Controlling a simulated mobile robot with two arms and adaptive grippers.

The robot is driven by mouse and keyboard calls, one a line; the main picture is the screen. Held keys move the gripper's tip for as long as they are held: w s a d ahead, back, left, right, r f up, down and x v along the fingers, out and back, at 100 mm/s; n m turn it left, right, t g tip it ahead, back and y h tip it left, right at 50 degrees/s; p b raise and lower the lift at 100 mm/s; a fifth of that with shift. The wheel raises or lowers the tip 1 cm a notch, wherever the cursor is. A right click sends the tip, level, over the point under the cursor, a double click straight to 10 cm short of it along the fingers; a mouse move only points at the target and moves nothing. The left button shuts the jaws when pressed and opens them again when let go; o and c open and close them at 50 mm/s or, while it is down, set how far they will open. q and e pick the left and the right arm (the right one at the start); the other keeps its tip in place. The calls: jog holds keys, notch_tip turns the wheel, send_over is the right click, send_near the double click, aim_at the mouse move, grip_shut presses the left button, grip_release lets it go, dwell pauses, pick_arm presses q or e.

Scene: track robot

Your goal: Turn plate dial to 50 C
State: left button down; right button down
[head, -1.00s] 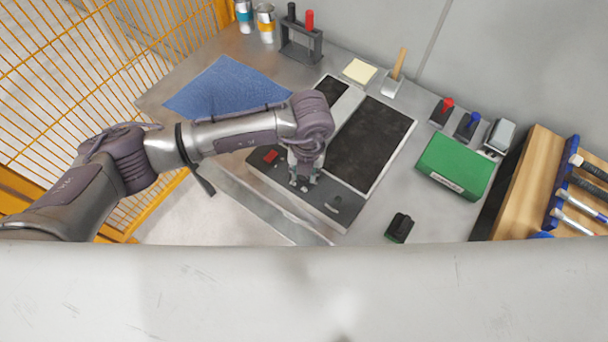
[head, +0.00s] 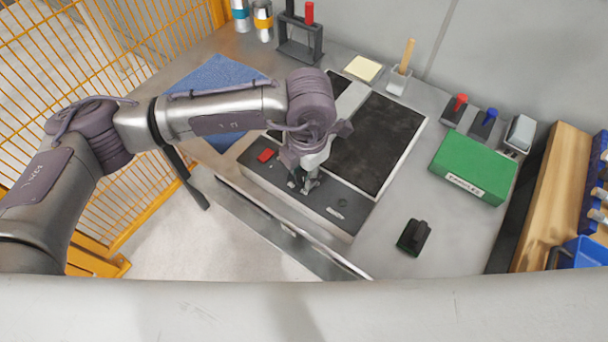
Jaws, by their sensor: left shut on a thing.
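The hot plate unit has a black plate (head: 378,142) in a pale frame and a dark control panel (head: 335,208) along its front edge. My left gripper (head: 304,187) points down at the middle of the panel with its fingers close together on a small part there. I take that part to be the dial; the fingers hide it, so its setting cannot be read. A red switch (head: 266,155) sits on the panel left of the gripper. A pale marking (head: 335,212) shows to its right. My right gripper is not in view.
A green box (head: 473,166) and a black handled block (head: 413,237) stand right of the unit. A blue cloth (head: 215,82) lies behind my left arm. A rack (head: 300,45) and small holders line the back. Orange fencing (head: 120,90) is at left.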

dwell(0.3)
pick_arm(q)
jog(key=c, duration=0.8)
grip_release()
jog(key=shift+r, duration=0.1)
jog(key=r, duration=1.2)
jog(key=shift+s+d, duration=0.2)
jog(key=shift+s, duration=0.05)
jog(key=shift+f, duration=0.1)
